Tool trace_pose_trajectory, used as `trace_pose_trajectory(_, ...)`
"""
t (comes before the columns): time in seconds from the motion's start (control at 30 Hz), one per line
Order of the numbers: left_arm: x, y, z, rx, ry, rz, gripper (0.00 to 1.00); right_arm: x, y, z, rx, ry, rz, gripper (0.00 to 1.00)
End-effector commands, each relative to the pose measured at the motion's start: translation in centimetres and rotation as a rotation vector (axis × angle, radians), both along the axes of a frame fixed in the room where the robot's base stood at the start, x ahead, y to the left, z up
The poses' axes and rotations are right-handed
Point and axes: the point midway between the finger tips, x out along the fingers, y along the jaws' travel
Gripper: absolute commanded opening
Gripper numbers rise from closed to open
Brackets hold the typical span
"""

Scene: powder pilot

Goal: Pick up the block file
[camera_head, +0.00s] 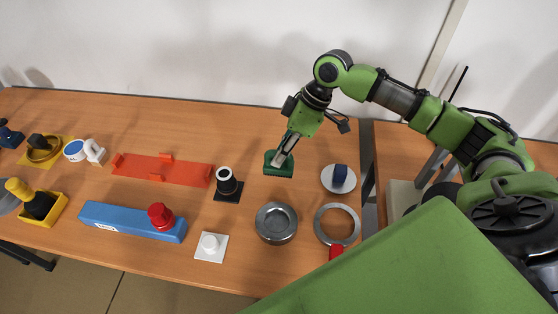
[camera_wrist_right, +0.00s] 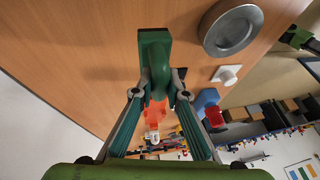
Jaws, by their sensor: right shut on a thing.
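The block file appears to be the dark green block with a raised green grip; it is in the head view (camera_head: 279,170) right of the table's middle and also in the right wrist view (camera_wrist_right: 155,40). My right gripper (camera_head: 286,152) reaches down to it from above. In the right wrist view, the two fingers of my right gripper (camera_wrist_right: 159,94) are closed on the green grip from both sides. I cannot tell whether the block touches the table or is just above it. My left gripper is not in view.
Near the block stand a grey metal dish (camera_head: 276,223), a white round piece with a dark blue grip (camera_head: 340,178), a grey ring (camera_head: 337,224) and a black-and-white cylinder (camera_head: 226,181). A red tray (camera_head: 163,169) and a blue box (camera_head: 134,220) lie to the left. The table behind the block is clear.

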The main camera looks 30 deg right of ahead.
Motion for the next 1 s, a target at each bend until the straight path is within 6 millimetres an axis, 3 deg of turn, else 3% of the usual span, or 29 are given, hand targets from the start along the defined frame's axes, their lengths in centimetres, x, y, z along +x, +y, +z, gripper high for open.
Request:
trace_pose_trajectory(0.23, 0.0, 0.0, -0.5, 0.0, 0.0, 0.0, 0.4, -4.6, -0.2, 5.2, -0.007, -0.002, 0.004, 0.0)
trace_pose_trajectory(0.4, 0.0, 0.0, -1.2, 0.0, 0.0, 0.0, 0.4, -8.3, -0.4, 6.4, -0.007, 0.002, 0.002, 0.0)
trace_pose_trajectory(0.6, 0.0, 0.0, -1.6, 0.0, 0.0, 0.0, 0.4, -11.3, -0.4, 7.8, -0.008, 0.003, 0.002, 0.0)
trace_pose_trajectory(1.0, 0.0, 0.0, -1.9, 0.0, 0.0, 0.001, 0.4, -13.2, -0.3, 8.8, -0.002, 0.002, 0.001, 0.0)
